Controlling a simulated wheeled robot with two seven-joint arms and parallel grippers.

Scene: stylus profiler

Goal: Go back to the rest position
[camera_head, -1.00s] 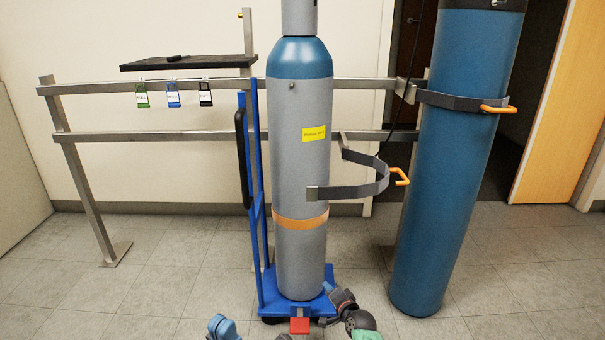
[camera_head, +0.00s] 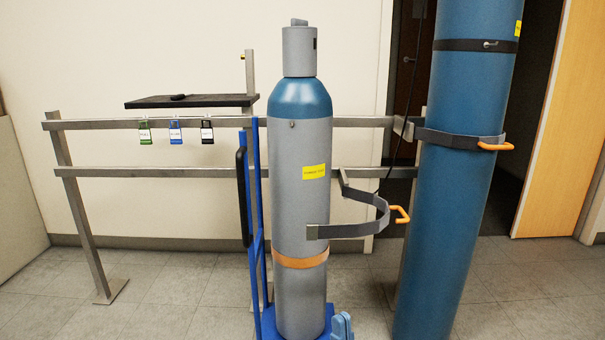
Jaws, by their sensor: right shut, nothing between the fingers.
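My left gripper is out of view. The cylinder has a blue shoulder, a grey cap, a yellow label and an orange band. It stands upright on a blue cart (camera_head: 268,322).
A steel rail (camera_head: 95,172) runs behind, with several hanging tags and a black shelf (camera_head: 190,101). An open strap with an orange handle (camera_head: 400,214) juts out right of the cylinder. A tall blue cylinder (camera_head: 450,225) stands strapped at right. Floor at left is clear.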

